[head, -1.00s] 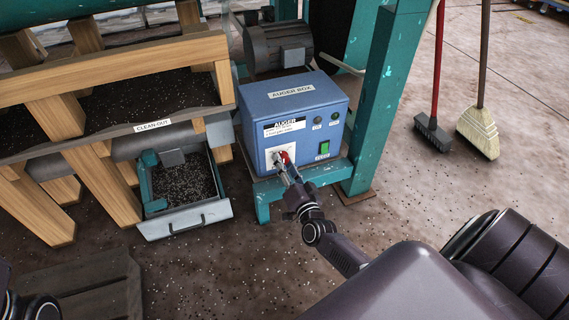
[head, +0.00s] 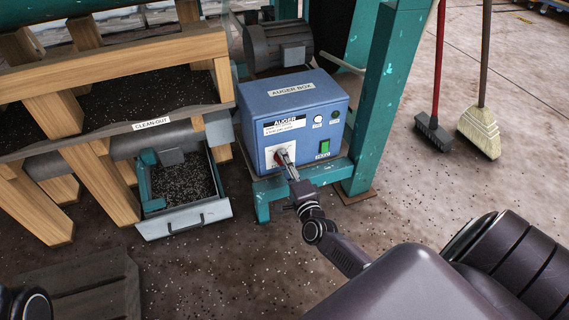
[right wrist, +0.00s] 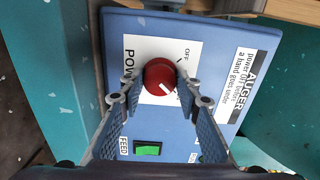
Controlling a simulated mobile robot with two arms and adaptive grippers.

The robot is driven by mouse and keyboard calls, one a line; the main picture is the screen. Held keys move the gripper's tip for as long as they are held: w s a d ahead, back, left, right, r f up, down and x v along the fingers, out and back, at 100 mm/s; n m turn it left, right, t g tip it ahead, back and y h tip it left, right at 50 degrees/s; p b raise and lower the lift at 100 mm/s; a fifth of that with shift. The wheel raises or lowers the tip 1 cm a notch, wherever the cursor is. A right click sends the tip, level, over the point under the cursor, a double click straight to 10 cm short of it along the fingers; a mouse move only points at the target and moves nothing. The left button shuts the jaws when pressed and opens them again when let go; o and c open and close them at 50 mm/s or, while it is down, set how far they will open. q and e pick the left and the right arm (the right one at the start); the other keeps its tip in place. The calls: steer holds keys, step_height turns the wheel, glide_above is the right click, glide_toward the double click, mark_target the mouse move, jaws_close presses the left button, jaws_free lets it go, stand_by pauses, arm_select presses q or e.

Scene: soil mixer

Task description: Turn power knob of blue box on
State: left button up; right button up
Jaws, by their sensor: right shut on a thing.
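The blue auger box (head: 262,108) sits on a teal stand in the middle of the head view. Its round red power knob (right wrist: 160,76) is on a white plate marked POWER and OFF. The knob's white mark points to the lower right in the right wrist view, away from OFF. My right gripper (head: 287,164) is at the front of the box, shut on the knob, with one finger on either side of it. In the head view the fingers hide part of the knob. One lamp (head: 318,121) on the box shows white. My left gripper is not in view.
A green feed button (right wrist: 147,148) is near the knob on the same face. An open clean-out drawer (head: 186,220) stands left of the box. A teal post (head: 388,95) rises at the right. A red-handled broom (head: 433,131) and a pale broom (head: 480,131) stand farther right.

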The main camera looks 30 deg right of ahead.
steer(key=shift+m, duration=0.3)
stand_by(0.4)
steer(key=o, duration=1.1)
steer(key=v, duration=1.2)
